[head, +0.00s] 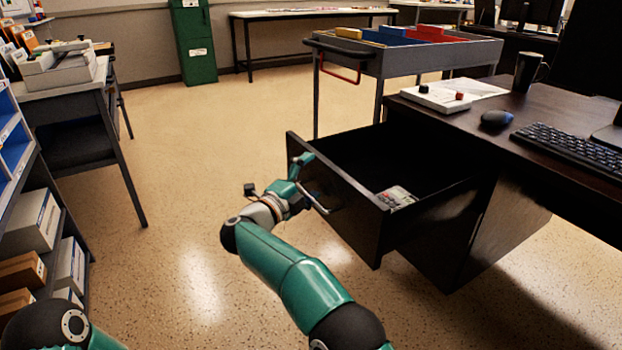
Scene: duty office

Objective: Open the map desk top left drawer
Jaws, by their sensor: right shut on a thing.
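The dark map desk (555,105) fills the right side of the head view. Its top left drawer (335,200) stands pulled well out, with its front toward the left. A metal bar handle (316,198) is on the drawer front. My right gripper (303,182) is at this handle and shut on it; the fingertips are partly hidden by the gripper itself. A grey device with buttons, perhaps a calculator (396,196), lies inside the drawer. Only a part of my left arm shows at the bottom left; its gripper is out of view.
A computer mouse (496,119), a keyboard (572,148) and a mug (526,72) are on the desk. A grey cart (345,82) with coloured bins stands behind the drawer. Shelves with boxes (30,220) line the left edge. The floor (190,150) between is clear.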

